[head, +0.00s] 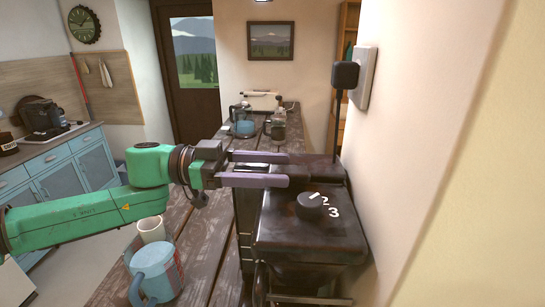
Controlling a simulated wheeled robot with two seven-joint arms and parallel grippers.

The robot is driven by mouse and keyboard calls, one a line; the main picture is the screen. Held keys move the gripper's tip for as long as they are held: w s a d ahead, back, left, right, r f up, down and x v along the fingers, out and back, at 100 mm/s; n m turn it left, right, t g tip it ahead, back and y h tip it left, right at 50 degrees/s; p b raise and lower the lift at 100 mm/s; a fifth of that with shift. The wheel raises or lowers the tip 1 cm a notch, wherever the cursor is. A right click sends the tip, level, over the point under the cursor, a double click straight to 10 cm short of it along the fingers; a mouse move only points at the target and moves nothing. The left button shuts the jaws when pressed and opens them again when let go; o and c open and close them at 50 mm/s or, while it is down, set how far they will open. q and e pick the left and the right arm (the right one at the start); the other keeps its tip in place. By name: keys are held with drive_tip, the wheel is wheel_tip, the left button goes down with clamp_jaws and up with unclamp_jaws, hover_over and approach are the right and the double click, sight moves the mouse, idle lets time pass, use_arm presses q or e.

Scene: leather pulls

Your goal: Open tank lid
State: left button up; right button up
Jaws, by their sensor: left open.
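A dark, worn machine (310,237) stands on the wooden counter against the right wall. I cannot make out the tank lid clearly; the fingers cover part of that rear area. Contact cannot be told. My right gripper is not in view.
A blue mug (153,272) and a white cup (151,229) stand on the counter below my left arm. A black plug (345,75) with a cord sits at a wall socket behind the machine. Glass jugs (243,124) stand further back. The wall is close on the right.

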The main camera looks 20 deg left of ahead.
use_arm(q)
drive_tip(key=shift+w+d, duration=0.1)
drive_tip(key=shift+d, duration=0.3)
drive_tip(key=shift+a, duration=0.2)
clamp_jaws()
idle(0.9)
